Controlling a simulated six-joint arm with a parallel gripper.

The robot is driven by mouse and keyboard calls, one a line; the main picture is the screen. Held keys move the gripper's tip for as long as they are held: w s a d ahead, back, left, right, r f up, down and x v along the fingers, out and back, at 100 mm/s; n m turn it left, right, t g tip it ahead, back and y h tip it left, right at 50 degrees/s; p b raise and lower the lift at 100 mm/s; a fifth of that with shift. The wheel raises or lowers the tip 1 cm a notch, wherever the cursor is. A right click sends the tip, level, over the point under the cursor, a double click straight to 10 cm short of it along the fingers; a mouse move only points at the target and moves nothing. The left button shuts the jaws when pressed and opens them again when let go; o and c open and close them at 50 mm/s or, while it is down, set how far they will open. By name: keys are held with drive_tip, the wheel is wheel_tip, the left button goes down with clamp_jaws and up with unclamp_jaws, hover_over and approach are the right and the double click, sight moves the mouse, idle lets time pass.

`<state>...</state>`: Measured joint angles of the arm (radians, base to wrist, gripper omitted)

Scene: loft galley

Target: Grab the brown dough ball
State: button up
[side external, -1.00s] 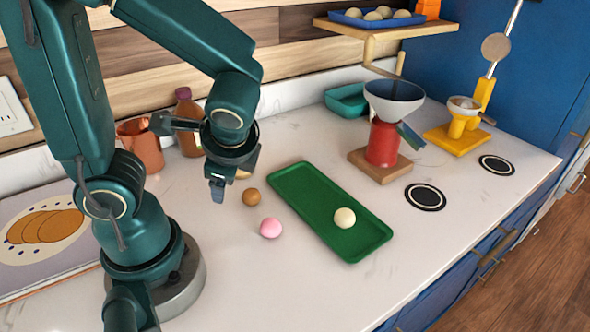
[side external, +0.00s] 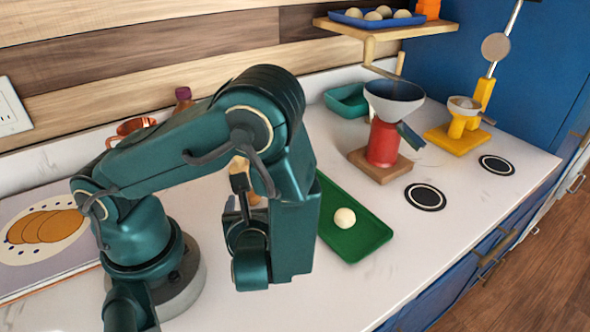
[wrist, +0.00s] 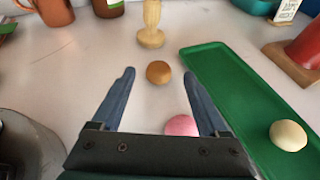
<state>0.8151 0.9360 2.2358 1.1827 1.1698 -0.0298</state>
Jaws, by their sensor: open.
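The brown dough ball (wrist: 158,72) lies on the white counter in the wrist view, left of the green tray. My gripper (wrist: 159,74) is open and empty, its two blue-grey fingers spread. In the picture the ball appears between the fingertips, but I cannot tell how far above or short of it they are. A pink dough ball (wrist: 181,126) shows nearer, between the fingers and partly hidden by the gripper body. In the side external view my arm covers most of this area, hiding the pink ball and most or all of the brown one.
The green tray (side external: 362,241) holds a cream ball (side external: 344,218). A wooden pestle-like piece (wrist: 151,25) stands just behind the brown ball. A copper mug (wrist: 54,10) and a bottle are at the back. A red stand with a funnel (side external: 383,143) is right of the tray.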

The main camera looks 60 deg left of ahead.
sight(252, 203)
drive_tip(key=shift+x, duration=1.85)
clamp_jaws()
